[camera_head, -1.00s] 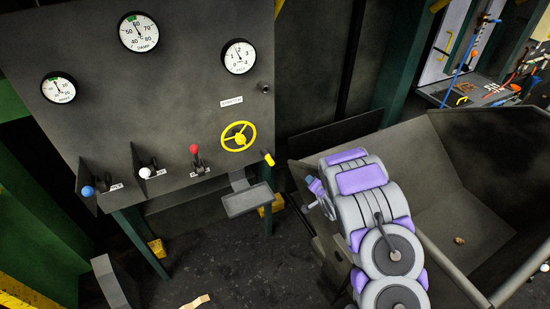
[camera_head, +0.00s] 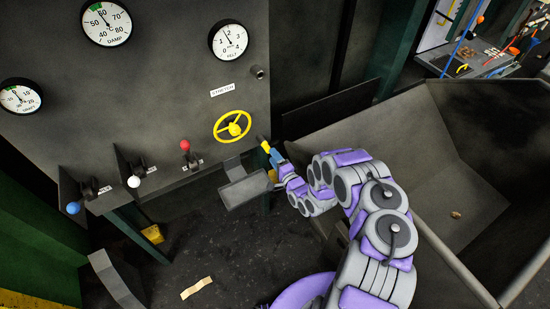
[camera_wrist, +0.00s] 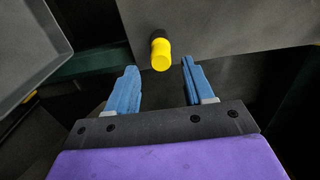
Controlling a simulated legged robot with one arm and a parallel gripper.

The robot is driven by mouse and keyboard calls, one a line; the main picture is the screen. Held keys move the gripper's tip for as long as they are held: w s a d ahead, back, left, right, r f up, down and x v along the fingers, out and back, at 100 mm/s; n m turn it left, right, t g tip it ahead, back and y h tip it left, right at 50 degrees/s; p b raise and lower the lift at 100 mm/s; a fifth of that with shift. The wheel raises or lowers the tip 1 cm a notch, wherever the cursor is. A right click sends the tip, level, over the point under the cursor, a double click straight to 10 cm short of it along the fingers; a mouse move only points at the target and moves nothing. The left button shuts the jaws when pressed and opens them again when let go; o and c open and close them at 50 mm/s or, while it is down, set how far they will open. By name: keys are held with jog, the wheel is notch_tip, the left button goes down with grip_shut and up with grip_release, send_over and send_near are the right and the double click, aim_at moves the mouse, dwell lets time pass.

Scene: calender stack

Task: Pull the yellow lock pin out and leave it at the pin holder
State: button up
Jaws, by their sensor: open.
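The yellow lock pin (camera_wrist: 161,55) sticks out of the grey panel in the wrist view, with a black collar behind its yellow end. It lies just beyond and between my two blue fingertips, closer to the right one. My gripper (camera_wrist: 161,80) is open and empty. In the head view my gripper (camera_head: 274,158) is at the panel's lower right corner, next to the yellow pin (camera_head: 264,146). A grey tray (camera_head: 246,190) hangs below the panel, left of my gripper; it may be the pin holder. Its edge also shows in the wrist view (camera_wrist: 30,45).
The panel carries a yellow handwheel (camera_head: 232,126), a red-knobbed lever (camera_head: 186,146), a white-knobbed lever (camera_head: 134,181) and a blue-knobbed lever (camera_head: 73,208). A large open grey bin (camera_head: 375,130) stands to the right. A tan strip (camera_head: 197,288) lies on the floor.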

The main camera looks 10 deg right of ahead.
aim_at(267, 148)
jog(key=shift+x, duration=3.15)
jog(key=shift+c, duration=0.2)
jog(key=c, duration=0.9)
jog(key=o, duration=0.9)
jog(key=shift+f, duration=0.1)
jog(key=shift+o, duration=0.2)
jog(key=p+v, duration=0.1)
jog(key=v, duration=0.6)
jog(key=shift+o, duration=0.2)
